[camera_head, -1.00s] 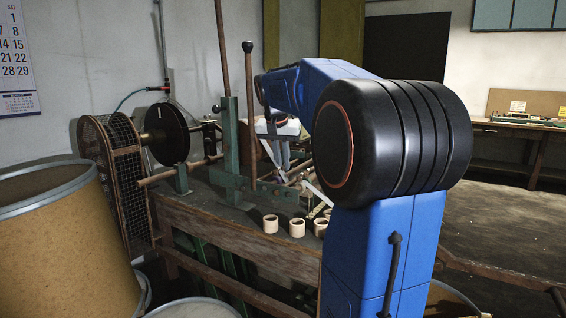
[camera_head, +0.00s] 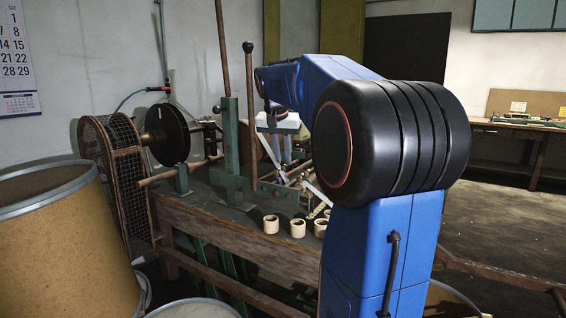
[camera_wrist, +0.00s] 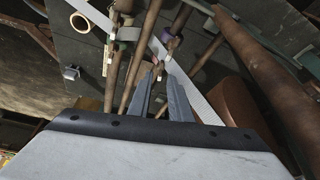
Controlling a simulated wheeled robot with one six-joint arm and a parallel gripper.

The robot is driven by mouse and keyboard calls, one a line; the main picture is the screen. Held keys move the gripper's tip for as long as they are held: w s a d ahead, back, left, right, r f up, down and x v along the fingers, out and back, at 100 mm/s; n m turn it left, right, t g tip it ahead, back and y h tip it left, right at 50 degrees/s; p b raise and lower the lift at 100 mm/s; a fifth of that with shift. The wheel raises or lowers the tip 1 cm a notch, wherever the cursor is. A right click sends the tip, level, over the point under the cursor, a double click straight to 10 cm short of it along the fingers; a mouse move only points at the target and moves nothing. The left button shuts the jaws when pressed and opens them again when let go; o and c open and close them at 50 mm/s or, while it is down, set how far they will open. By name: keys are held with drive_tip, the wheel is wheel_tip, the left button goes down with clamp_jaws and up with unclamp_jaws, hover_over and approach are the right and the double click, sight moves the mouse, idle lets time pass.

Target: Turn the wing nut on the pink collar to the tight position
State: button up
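In the wrist view, my gripper (camera_wrist: 160,82) points away from the camera, its two grey fingers apart with a gap between the tips. A small pinkish piece, which looks like the pink collar (camera_wrist: 156,61), shows just beyond the fingertips on the rod assembly. Small pale tabs show close to it, but I cannot tell which is its wing nut or how it is turned. I see nothing clearly held. In the head view, my gripper (camera_head: 286,152) reaches down over the winding machine's rods, and the collar cannot be made out there.
A purple collar (camera_wrist: 127,33) and a white tape strip (camera_wrist: 196,92) lie close to the fingers. Thick brown rods flank them. In the head view, several tape rolls (camera_head: 271,224) stand on the bench's front edge, left of my arm. A dark spool (camera_head: 168,134) stands further left.

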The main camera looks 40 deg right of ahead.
wheel_tip(320, 180, up, 8)
idle(0.4)
drive_tip(key=shift+f, duration=0.1)
